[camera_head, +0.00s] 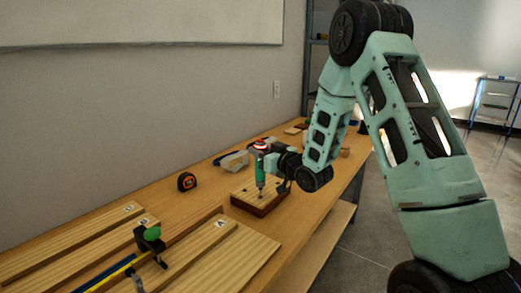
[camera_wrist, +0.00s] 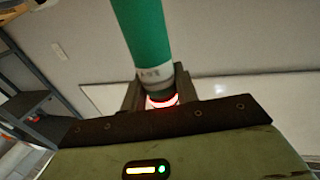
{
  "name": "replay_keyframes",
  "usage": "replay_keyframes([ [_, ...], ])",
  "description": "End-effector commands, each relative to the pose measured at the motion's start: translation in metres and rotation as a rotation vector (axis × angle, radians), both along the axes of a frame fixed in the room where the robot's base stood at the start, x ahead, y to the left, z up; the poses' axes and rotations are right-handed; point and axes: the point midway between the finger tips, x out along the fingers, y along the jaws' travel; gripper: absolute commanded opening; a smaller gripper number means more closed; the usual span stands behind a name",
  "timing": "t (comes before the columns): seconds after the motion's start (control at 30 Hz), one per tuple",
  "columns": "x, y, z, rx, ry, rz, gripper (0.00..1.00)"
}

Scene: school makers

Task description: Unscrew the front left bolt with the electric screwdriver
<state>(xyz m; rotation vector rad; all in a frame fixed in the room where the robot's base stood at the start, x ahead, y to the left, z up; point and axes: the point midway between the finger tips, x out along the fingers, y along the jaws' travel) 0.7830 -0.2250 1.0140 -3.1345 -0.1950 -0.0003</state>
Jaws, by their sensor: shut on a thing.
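My gripper (camera_head: 268,158) is shut on the green electric screwdriver (camera_head: 260,172). The screwdriver is held upright, with a red and white top end and its thin bit pointing down at the wooden block (camera_head: 268,207). The block has a light top, dark reddish sides and small dark bolts, too small to tell apart well. The bit's tip is at or just above the block's top near its front; I cannot tell if it touches a bolt. In the wrist view the green screwdriver body (camera_wrist: 145,35) and a glowing red ring show between my fingers (camera_wrist: 157,92); the block is not visible there.
An orange-black tape measure (camera_head: 187,181) and a pale wooden piece (camera_head: 235,160) lie behind the block. A wall runs along the back. Bare tabletop (camera_head: 215,193) shows left of the block.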

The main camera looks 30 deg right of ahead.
Motion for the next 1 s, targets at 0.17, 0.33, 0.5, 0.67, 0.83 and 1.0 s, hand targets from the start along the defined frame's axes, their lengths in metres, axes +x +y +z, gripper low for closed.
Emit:
replay_keyframes([
  [0.17,0.0002,0.0,0.0011,-0.001,-0.002,0.0,0.0],
  [0.33,0.0002,0.0,0.001,0.0,-0.002,0.0,0.0],
  [0.5,0.0002,0.0001,0.001,0.0,-0.001,0.0,0.0],
  [0.67,0.0002,0.0,-0.0001,0.0,-0.001,0.0,0.0],
  [0.83,0.0002,0.0,-0.0021,0.0,-0.001,0.0,0.0],
  [1.0,0.0002,0.0,-0.0041,0.0,-0.001,0.0,0.0],
])
